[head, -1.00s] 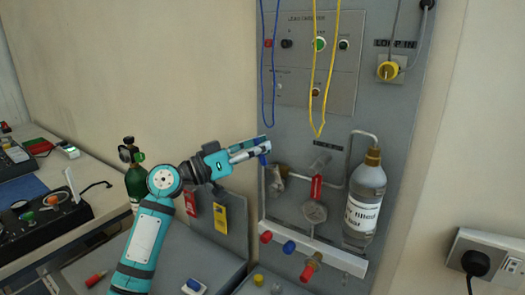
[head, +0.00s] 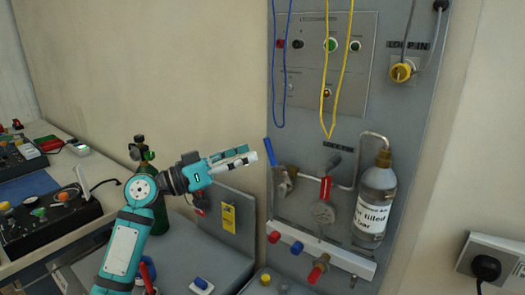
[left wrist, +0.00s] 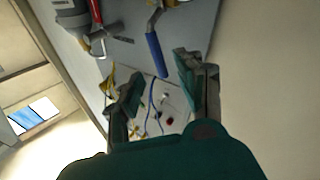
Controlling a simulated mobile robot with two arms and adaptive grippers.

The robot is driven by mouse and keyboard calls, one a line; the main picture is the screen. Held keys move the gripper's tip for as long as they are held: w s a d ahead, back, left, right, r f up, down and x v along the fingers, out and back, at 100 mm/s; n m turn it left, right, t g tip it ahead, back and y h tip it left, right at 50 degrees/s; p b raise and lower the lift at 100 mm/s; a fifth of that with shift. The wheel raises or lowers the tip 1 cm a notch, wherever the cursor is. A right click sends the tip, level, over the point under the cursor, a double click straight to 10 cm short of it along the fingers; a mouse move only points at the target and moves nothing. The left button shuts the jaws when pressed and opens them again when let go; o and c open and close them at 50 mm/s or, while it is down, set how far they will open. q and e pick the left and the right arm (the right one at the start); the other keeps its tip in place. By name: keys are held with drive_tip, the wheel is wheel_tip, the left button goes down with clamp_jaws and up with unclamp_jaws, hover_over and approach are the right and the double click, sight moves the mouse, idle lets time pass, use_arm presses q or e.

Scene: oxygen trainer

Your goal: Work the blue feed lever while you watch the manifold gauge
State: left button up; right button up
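The blue feed lever (head: 270,152) slants up and left from its valve on the grey wall panel. It also shows in the left wrist view (left wrist: 156,55), ahead of the fingers. The round manifold gauge (head: 324,212) sits right of it, below a red-handled valve (head: 325,188); its reading is too small to tell. My left gripper (head: 246,158) is just left of the lever, apart from it. In the left wrist view its fingers (left wrist: 160,86) are spread with nothing between them. My right gripper is out of view.
A labelled bottle (head: 375,205) stands right of the gauge. Blue (head: 278,125) and yellow (head: 325,130) cords hang above. A white rail (head: 340,258) with coloured fittings runs below. A green cylinder (head: 140,150) stands behind my left arm.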

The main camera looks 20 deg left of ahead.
use_arm(q)
drive_tip(key=v, duration=0.5)
drive_tip(key=shift+s+a+f, duration=0.1)
drive_tip(key=shift+s+a, duration=0.1)
drive_tip(key=shift+a, duration=0.05)
idle(7.2)
